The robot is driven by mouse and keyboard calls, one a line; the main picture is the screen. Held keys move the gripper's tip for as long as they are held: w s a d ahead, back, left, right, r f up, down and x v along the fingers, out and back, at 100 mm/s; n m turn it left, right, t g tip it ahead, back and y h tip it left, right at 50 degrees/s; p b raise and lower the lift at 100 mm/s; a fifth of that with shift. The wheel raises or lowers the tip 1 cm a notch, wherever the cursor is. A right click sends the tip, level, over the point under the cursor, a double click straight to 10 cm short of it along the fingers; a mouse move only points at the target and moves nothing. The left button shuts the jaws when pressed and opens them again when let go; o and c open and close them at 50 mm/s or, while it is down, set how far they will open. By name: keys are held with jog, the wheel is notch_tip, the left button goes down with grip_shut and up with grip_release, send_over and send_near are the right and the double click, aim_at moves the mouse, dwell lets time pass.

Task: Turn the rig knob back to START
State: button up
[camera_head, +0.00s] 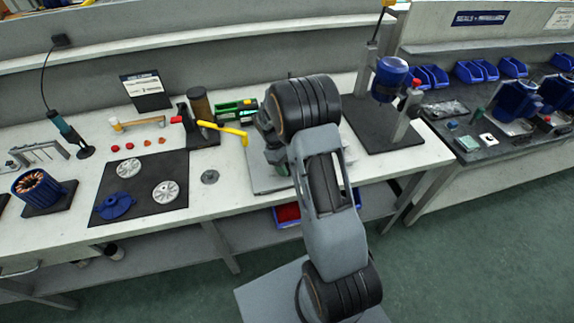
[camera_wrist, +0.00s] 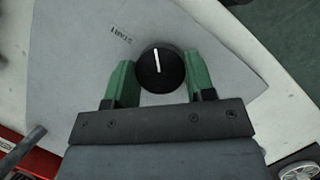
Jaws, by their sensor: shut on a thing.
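The rig knob (camera_wrist: 161,78) is round and black with a white pointer line, and sits on a grey plate (camera_wrist: 70,90) in the wrist view. The line points toward the top of the picture, tilted slightly left. A small dark printed label (camera_wrist: 121,35) lies up and left of the knob; I cannot read it surely. My gripper (camera_wrist: 160,64) has green fingers on the left and right sides of the knob and is shut on it. In the head view my gripper (camera_head: 277,158) is over the plate (camera_head: 262,180), and my arm hides the knob.
On the bench left of the plate are a yellow-handled tool (camera_head: 222,130), a small metal disc (camera_head: 210,177) and a dark mat (camera_head: 112,172) with pump parts. A stand with a blue motor (camera_head: 391,75) is to the right.

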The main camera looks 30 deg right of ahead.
jog(key=n+t+h, duration=0.1)
jog(key=n, duration=0.3)
jog(key=shift+s+a+n, duration=0.1)
jog(key=shift+n, duration=0.2)
jog(key=shift+n+t+h+p, duration=0.4)
jog(key=shift+n+t, duration=0.6)
jog(key=shift+n, duration=1.2)
jog(key=o, duration=0.9)
jog(key=v, duration=1.3)
jog(key=shift+s+a+r, duration=0.1)
jog(key=shift+a+r, duration=0.15)
jog(key=shift+r, duration=0.1)
